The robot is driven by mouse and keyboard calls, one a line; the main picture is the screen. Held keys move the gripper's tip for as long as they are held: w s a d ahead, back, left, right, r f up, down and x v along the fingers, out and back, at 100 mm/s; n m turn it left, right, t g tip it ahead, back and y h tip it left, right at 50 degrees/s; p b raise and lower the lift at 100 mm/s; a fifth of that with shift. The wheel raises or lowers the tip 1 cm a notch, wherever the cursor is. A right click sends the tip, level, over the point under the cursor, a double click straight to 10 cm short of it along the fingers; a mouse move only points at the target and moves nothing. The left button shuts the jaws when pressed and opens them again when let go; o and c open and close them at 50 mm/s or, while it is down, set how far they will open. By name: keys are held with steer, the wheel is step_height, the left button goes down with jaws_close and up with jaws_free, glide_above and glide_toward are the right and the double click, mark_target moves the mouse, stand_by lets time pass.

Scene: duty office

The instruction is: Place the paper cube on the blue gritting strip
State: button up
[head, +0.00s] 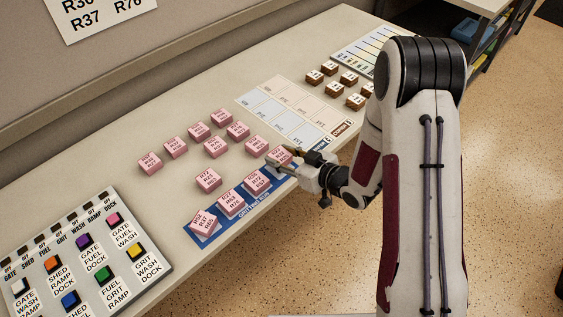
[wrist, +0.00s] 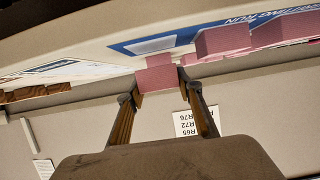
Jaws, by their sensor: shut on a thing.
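The blue gritting strip (head: 213,236) lies along the table's front edge, with three pink paper cubes standing on it in a row, one of them the near-left cube (head: 204,222). My gripper (head: 281,160) is shut on a pink paper cube (head: 279,154) at the strip's far right end. In the wrist view the held cube (wrist: 156,79) sits between both fingertips, beside the blue strip (wrist: 125,47). I cannot tell whether its underside touches the strip. My fingers partly hide the held cube and that strip end in the head view.
Several loose pink cubes (head: 215,147) stand behind the strip. A white gridded sheet (head: 270,104) and several brown cubes (head: 348,77) lie farther right. A panel of coloured buttons (head: 82,250) is at the near left. Bare table lies between panel and cubes.

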steer(key=shift+f, duration=1.4)
steer(key=shift+f, duration=0.1)
steer(key=o, duration=1.1)
steer(key=v, duration=1.2)
steer(key=shift+d, duration=0.1)
